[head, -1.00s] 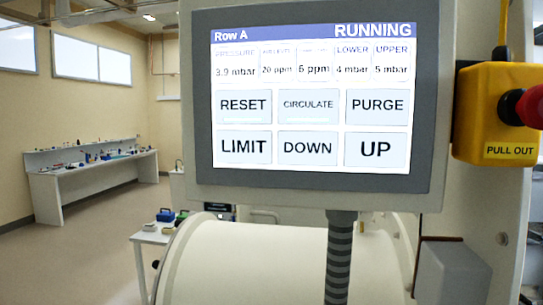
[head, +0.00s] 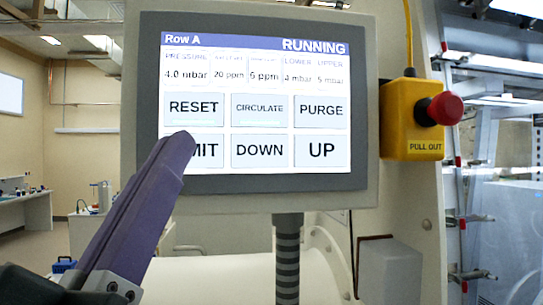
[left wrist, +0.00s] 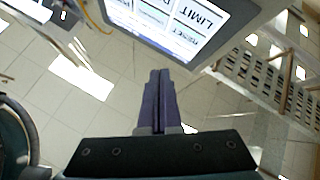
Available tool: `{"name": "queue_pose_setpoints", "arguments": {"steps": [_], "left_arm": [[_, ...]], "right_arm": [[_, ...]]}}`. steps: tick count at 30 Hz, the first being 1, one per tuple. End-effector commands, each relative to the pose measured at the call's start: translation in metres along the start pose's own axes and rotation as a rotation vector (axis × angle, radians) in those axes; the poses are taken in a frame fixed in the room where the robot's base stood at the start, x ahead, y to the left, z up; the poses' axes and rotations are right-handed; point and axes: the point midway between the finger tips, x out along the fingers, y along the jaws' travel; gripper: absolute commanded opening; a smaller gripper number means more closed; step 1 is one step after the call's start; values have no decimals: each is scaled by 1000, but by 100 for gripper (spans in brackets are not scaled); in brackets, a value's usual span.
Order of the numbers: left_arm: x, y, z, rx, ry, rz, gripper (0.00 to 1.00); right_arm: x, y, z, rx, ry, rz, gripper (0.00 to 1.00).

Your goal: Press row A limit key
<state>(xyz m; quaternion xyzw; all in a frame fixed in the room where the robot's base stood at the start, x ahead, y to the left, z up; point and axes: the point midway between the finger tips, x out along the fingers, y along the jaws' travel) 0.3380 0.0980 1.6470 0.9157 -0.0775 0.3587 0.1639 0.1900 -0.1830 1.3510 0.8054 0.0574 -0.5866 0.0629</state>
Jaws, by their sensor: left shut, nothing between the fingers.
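The Row A panel (head: 368,110) faces me in the head view, its screen reading RUNNING with a pressure of 4.0 mbar. The LIMIT key (head: 207,152) is at the lower left of the screen, its first letters hidden behind my gripper. My left gripper (head: 186,142) is shut and empty, its purple fingertips in front of the key's left part. I cannot tell from the head view whether they touch. In the left wrist view the shut fingers (left wrist: 159,74) point toward the panel (left wrist: 160,40), and the LIMIT key (left wrist: 193,14) shows beyond them. My right gripper is out of view.
A yellow box with a red emergency knob (head: 446,108) is mounted right of the panel. A ribbed grey post (head: 287,262) holds the panel from below. A white bench (head: 30,212) stands far left. Glass and metal framing fill the right side.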

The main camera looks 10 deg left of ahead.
Motion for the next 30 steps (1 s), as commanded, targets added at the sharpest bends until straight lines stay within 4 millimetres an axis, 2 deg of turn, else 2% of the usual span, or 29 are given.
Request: {"name": "queue_pose_setpoints", "arguments": {"steps": [11,30], "left_arm": [[4,-3,3,1,0,1,0],[56,-42,42,2,-1,1,0]], "right_arm": [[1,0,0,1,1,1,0],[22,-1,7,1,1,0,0]]}}
